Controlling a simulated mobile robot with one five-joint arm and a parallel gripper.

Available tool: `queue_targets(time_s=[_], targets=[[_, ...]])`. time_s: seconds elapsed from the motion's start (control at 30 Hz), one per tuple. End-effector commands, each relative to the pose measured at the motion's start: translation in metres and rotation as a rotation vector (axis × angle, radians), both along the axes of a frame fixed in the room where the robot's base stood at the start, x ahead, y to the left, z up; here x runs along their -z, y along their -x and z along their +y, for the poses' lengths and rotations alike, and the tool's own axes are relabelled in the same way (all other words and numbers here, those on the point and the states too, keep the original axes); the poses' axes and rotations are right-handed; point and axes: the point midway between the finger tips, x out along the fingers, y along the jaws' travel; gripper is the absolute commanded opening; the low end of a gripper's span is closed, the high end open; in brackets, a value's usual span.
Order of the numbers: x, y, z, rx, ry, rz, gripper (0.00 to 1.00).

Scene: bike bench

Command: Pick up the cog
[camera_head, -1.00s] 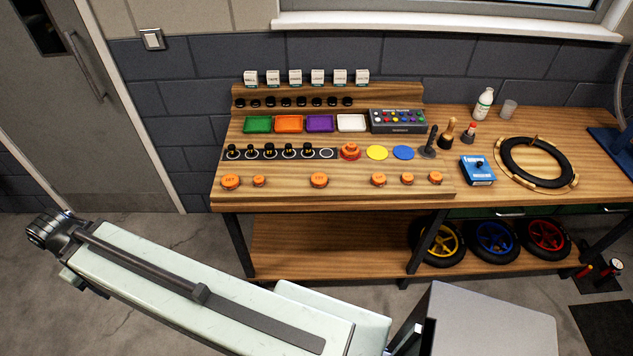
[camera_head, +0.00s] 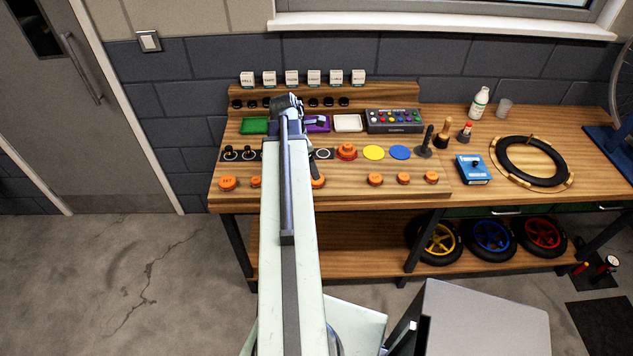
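I cannot tell for sure which piece is the cog. Several round orange pieces with small dark markings lie in a row along the bench front, such as the one at the left end (camera_head: 228,183) and the one at the right end (camera_head: 432,177). A red-orange stepped round piece (camera_head: 346,152) sits behind them, left of a yellow disc (camera_head: 374,153). My arm reaches from the bottom over the bench. My gripper (camera_head: 290,104) is over the back of the bench, near the coloured trays. Its fingers are too small to read. My arm hides part of the front row and the dark strip.
Green (camera_head: 254,126), purple (camera_head: 318,124) and white (camera_head: 348,123) trays line the back, beside a grey button box (camera_head: 394,121). A blue disc (camera_head: 400,153), dark-based upright tools (camera_head: 425,143), a blue box (camera_head: 473,169) and a black tyre (camera_head: 530,161) stand right.

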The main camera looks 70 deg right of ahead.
Motion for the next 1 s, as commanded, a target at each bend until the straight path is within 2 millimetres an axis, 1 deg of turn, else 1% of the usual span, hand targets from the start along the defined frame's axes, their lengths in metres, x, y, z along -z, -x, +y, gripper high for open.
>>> queue_targets(time_s=[0.07,0.27,0.4,0.47,0.57,0.7,0.77,0.83,1.0], targets=[[0.002,0.000,0.000,-0.002,0.000,0.000,0.81],[0.027,0.004,-0.004,0.000,0.000,0.000,0.81],[0.027,0.005,-0.005,0.000,0.001,-0.001,0.81],[0.031,0.006,-0.006,0.001,0.001,-0.001,0.81],[0.045,0.009,-0.009,0.002,0.000,-0.002,0.81],[0.070,0.015,-0.016,0.002,0.001,-0.001,0.81],[0.077,0.017,-0.017,0.002,0.001,-0.001,0.81],[0.078,0.018,-0.018,0.001,0.001,-0.001,0.81],[0.074,0.018,-0.018,0.002,0.000,-0.002,0.81]])
